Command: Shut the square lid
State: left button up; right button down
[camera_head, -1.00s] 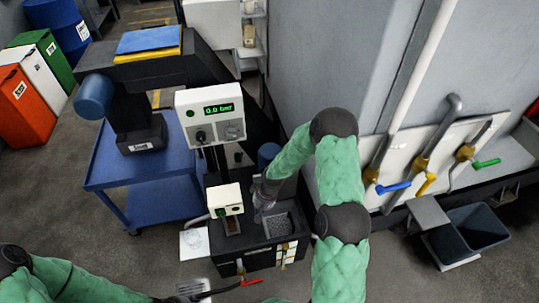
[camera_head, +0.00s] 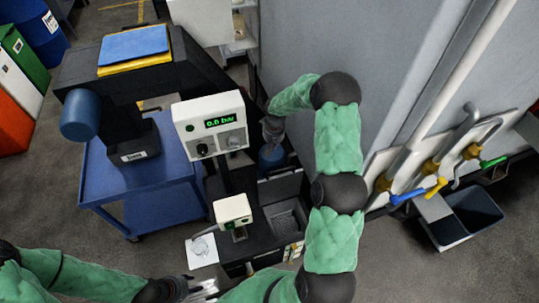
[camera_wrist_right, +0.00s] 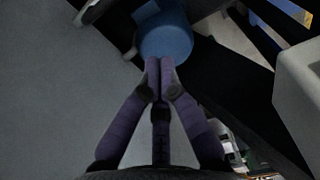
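A dark square panel (camera_head: 281,188), apparently the square lid, stands raised at the back of an open square compartment (camera_head: 288,222) in the black machine in the head view. My right gripper (camera_head: 272,132) is behind and above the panel, near a blue cylinder (camera_head: 271,159). In the right wrist view the fingertips (camera_wrist_right: 160,66) meet with nothing visible between them. The blue cylinder (camera_wrist_right: 165,40) shows just beyond them; I cannot tell if they touch it.
A white gauge box (camera_head: 211,124) and a smaller white box (camera_head: 233,210) stand left of the compartment. A blue cart (camera_head: 150,190) is at left. A grey wall (camera_head: 340,50) and pipes with coloured valve handles (camera_head: 435,187) are at right.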

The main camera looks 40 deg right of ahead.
notch_tip(320, 180, down, 9)
jog(key=s+b, duration=0.2)
jog(key=shift+s+a, duration=0.4)
jog(key=shift+a, duration=0.05)
jog(key=shift+b, duration=0.35)
